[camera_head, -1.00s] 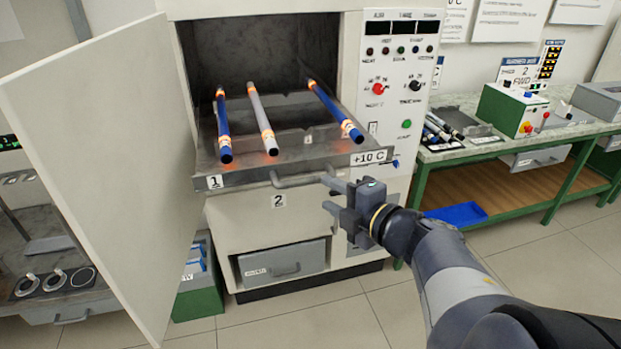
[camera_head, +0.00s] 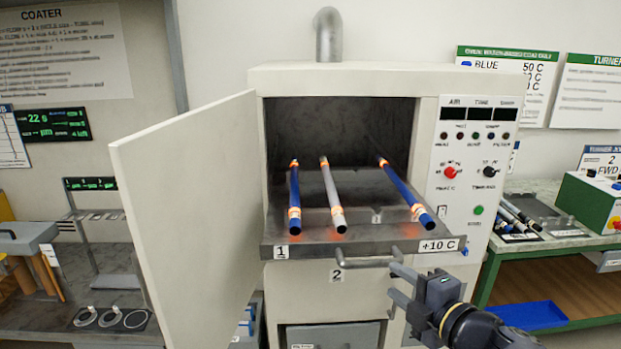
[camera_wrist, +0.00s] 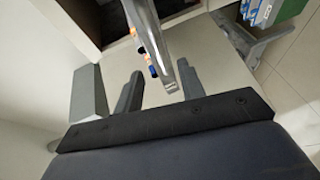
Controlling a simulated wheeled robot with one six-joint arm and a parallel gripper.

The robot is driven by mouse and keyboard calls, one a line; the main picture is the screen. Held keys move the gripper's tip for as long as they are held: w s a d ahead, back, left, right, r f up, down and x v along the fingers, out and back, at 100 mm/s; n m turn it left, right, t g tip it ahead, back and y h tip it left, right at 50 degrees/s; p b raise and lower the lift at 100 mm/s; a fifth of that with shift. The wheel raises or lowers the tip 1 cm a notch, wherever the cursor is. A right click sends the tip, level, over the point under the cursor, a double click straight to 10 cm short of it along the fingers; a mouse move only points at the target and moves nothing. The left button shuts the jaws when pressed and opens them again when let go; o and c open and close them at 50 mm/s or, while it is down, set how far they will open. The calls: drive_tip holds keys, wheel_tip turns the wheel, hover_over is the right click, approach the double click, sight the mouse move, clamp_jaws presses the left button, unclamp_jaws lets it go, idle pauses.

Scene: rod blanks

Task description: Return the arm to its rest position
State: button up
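My gripper (camera_head: 396,285) is in front of the oven, at the lower right of its tray, with its two fingers spread apart and nothing between them. The wrist view also shows the two gripper fingers (camera_wrist: 160,92) apart, with the tray handle (camera_wrist: 189,80) beyond them. My arm comes in from the lower right in the head view. On the pulled-out tray (camera_head: 370,246) lie two blue rods, left (camera_head: 294,195) and right (camera_head: 404,192), and a grey rod (camera_head: 331,190) between them. The rods have glowing orange bands.
The oven door (camera_head: 195,220) stands wide open on the left. A green-framed bench (camera_head: 560,245) with dark rods (camera_head: 520,215) and a blue tray (camera_head: 530,315) below is at right. A rack (camera_head: 95,240) stands at far left. The handle (camera_head: 367,262) is close to my gripper.

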sight(375, 266)
drive_tip(key=x, duration=0.9)
